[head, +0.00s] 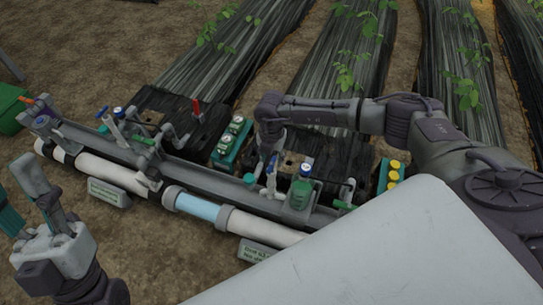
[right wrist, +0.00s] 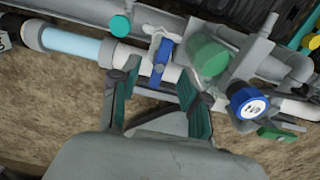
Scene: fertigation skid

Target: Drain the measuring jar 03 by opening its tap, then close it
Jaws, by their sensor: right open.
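No label reading 03 is legible, so I cannot tell which part is the measuring jar 03. A tap with a blue lever (right wrist: 161,55) sits on a white body on the pipe rail in the right wrist view; its pale body shows in the head view (head: 271,182). My right gripper (right wrist: 157,72) is open and empty, its fingers on either side of the blue lever as seen there, with no clear contact. In the head view the right gripper (head: 270,145) hangs above the rail, partly hidden by its arm. My left gripper (head: 14,178) is open and empty at the left edge.
A green vessel (right wrist: 209,55) and a blue-capped gauge (right wrist: 248,103) stand close right of the tap. A teal knob (right wrist: 120,26) lies to its left. A light-blue clear pipe section (head: 198,207) runs along the front. A red-handled valve (head: 196,107) stands behind.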

